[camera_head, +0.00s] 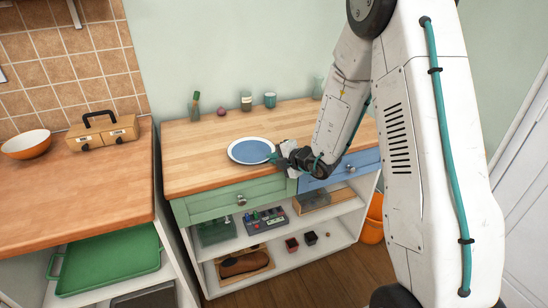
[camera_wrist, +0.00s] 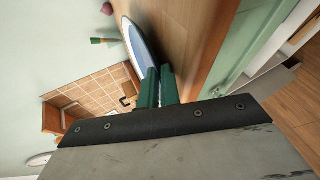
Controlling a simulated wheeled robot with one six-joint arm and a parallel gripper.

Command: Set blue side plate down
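The blue side plate (camera_head: 251,151), blue with a white rim, is level over the wooden top of the green-and-blue cabinet. In the wrist view the plate (camera_wrist: 138,42) shows at a steep slant, its near edge reaching between the green fingers. My gripper (camera_head: 277,160) comes from the right and is shut on the plate's near right rim. Its fingers (camera_wrist: 158,80) hide that part of the rim. The plate is very close to the wooden top (camera_head: 195,150); I cannot tell whether it touches.
Along the back of the top stand a green bottle (camera_head: 196,104), a purple-red round item (camera_head: 224,112), a jar (camera_head: 246,101) and a teal cup (camera_head: 270,99). The top is bare left of the plate. An orange bowl (camera_head: 26,144) and a wooden box (camera_head: 102,132) sit on the left counter.

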